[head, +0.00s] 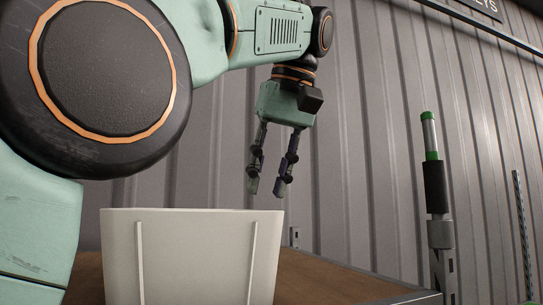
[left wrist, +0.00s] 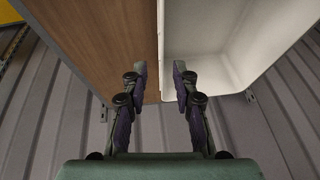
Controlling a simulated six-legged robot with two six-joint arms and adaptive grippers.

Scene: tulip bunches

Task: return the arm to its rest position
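My left gripper (head: 266,187) hangs down behind and above a white bin (head: 190,260) in the head view. Its two fingers are apart with nothing between them. In the left wrist view the left gripper (left wrist: 159,80) also shows open and empty, with the bin's rim and pale inner wall (left wrist: 215,45) beyond the fingers to the right. The part of the bin's inside that shows there is empty. My left arm fills the upper left of the head view. My right gripper is not in view. No tulips show in either view.
The bin stands on a brown wooden table (head: 315,278) with a metal edge. A post with green bands (head: 435,190) rises at the right. A grey corrugated wall (head: 370,120) closes off the back. Bare table top (left wrist: 100,35) lies left of the bin in the wrist view.

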